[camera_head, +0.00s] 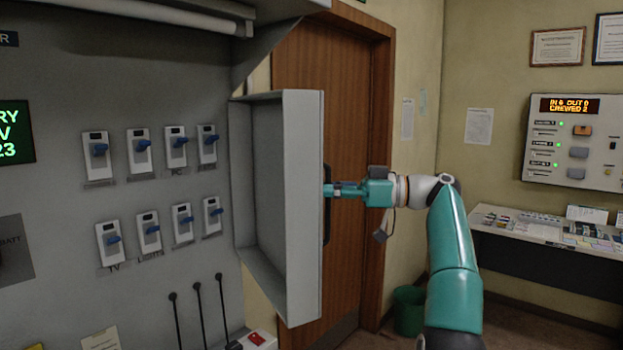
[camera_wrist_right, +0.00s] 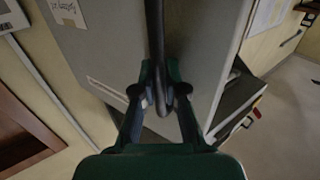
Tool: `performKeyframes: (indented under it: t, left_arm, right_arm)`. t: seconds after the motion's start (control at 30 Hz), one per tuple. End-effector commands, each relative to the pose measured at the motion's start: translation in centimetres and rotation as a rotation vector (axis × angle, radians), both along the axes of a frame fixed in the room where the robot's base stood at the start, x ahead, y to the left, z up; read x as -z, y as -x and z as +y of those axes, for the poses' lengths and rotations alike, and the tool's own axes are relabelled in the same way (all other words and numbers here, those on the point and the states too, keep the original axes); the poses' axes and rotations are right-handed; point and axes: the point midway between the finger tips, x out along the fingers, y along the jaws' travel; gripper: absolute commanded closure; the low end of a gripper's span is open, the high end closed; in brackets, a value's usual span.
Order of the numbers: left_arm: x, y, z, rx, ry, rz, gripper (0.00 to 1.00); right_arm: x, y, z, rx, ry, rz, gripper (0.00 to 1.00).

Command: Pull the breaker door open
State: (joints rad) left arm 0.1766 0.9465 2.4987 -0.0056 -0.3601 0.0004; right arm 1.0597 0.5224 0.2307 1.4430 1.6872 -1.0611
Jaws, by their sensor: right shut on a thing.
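The breaker door (camera_head: 302,205) is a grey, shallow, box-like panel. It stands swung out from the grey wall panel, and the breakers behind it are exposed. Its dark bar handle (camera_head: 327,205) is on the outer face, on the right side in the head view. My right gripper (camera_head: 333,190) is at that handle, with the arm reaching in from the right. In the right wrist view the gripper (camera_wrist_right: 163,100) is shut on the dark handle (camera_wrist_right: 155,40), with the grey door face (camera_wrist_right: 203,45) behind it. My left gripper is not in view.
Several breakers with blue switches (camera_head: 143,146) line the wall panel (camera_head: 70,200). A brown wooden door (camera_head: 345,150) stands behind the breaker door. A green bin (camera_head: 408,310) is on the floor. A desk (camera_head: 540,240) with papers stands at the right under a lit console (camera_head: 572,140).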

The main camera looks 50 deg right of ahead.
Motion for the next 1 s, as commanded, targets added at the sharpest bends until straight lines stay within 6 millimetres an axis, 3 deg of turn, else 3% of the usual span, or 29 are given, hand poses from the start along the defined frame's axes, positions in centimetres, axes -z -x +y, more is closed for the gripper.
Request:
performKeyframes:
  t: [0.57,0.6,0.73,1.0]
  left_arm:
    - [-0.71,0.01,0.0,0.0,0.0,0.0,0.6]
    - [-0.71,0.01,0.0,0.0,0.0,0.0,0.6]
    - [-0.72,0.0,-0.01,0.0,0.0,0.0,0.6]
    - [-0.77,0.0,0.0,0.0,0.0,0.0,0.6]
  right_arm:
    - [0.43,0.11,-0.75,0.001,0.0,0.007,1.0]
    - [0.43,0.1,-0.75,0.001,0.0,0.007,0.84]
    - [0.34,0.09,-0.72,0.001,0.001,0.004,0.63]
    - [0.22,0.09,-0.68,0.001,0.002,0.003,0.63]
